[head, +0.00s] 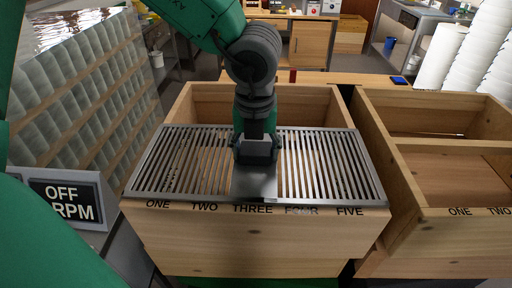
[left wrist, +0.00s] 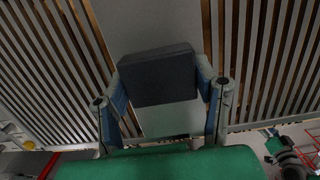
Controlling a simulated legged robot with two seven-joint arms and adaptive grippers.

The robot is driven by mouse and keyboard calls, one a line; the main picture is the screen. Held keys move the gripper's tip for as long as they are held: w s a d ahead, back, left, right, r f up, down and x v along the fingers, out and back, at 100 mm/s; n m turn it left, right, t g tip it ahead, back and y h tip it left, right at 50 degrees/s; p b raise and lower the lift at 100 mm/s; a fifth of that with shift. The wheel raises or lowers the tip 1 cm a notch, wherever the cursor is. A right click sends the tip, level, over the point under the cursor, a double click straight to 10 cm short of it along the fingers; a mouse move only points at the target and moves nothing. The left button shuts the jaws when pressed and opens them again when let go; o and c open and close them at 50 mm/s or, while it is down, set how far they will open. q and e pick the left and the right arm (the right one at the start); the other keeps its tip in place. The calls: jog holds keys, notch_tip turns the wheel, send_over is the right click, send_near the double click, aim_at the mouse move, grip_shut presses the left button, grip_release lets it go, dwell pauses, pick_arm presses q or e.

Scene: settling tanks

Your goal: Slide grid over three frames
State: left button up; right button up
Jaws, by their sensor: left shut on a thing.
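The metal slotted grid (head: 325,165) lies across the front part of a wooden box (head: 260,240) marked ONE to FIVE along its front. A plain solid strip runs through the grid's middle. My left gripper (head: 256,150) is above this strip, shut on the grid's dark block-like handle. In the left wrist view the handle (left wrist: 157,75) sits between the two fingers, with slots on both sides. Light wooden strips show through the slots, mostly left of the middle; whether they are the frames I cannot tell. My right gripper is not in view.
A second wooden box (head: 440,175) with numbered labels stands close at the right. A sign reading OFF and RPM (head: 66,202) is at the lower left, near a rack of glassy panels (head: 75,80). The box's back part is open behind the grid.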

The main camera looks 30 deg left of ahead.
aim_at(255, 153)
pick_arm(q)
jog(key=o, duration=1.6)
jog(key=shift+f, duration=0.15)
jog(key=shift+o, duration=0.2)
jog(key=shift+w, duration=0.1)
notch_tip(255, 153, up, 12)
jog(key=s, duration=0.1)
jog(key=shift+d, duration=0.3)
jog(key=shift+s+f, duration=0.15)
